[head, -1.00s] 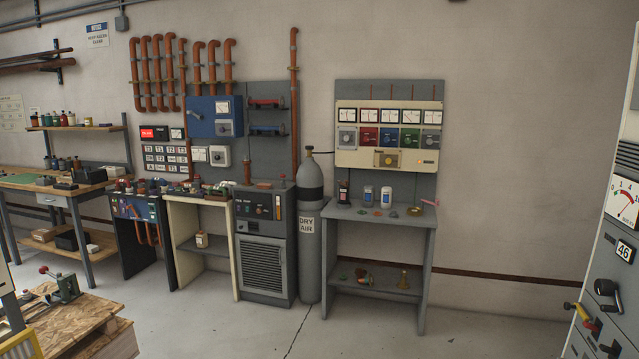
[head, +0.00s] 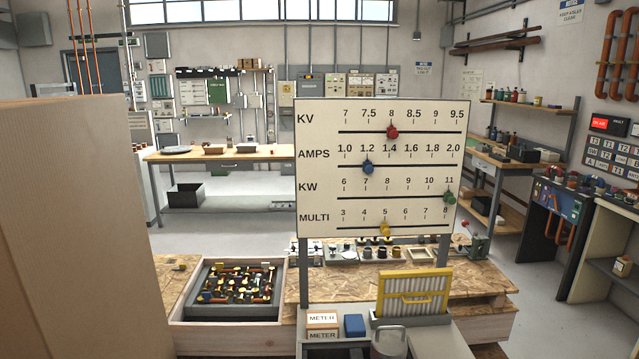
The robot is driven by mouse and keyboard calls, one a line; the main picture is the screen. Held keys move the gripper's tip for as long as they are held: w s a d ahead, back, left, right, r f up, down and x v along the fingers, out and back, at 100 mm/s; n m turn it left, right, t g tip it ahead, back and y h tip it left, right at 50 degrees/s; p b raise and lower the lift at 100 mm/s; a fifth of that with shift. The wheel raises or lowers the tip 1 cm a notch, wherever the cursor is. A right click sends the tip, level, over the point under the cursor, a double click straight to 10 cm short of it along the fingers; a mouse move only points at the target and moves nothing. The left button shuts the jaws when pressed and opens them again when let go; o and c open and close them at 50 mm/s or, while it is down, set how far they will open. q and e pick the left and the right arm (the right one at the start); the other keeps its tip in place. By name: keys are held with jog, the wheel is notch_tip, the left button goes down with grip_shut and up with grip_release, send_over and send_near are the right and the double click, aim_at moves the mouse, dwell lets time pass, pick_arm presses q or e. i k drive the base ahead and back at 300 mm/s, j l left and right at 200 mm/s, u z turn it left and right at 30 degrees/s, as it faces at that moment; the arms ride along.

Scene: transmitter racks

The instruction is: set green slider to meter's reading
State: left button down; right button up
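The white slider board (head: 327,111) stands upright near the middle of the head view, with rows marked KV, AMPS, KW and MULTI. The green slider (head: 450,196) is on the KW row at the far right end, at about the 11 mark. The red slider (head: 392,131) is at about 8 on KV. The blue slider (head: 368,167) is at about 1.2 on AMPS. The yellow slider (head: 385,229) is at about 5 on MULTI. No meter dial can be read in this view. Neither of my grippers is in view.
Below the board are blocks labelled METER (head: 322,320), a blue block (head: 355,325), a yellow-framed panel (head: 413,292) and a metal mug (head: 389,343). A tray of small parts (head: 191,287) sits left. Workbenches stand behind.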

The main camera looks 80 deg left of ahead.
aim_at(449, 198)
jog(key=u, duration=2.35)
jog(key=i+l+z, duration=0.2)
jog(key=k+l, duration=0.05)
jog(key=k, duration=0.05)
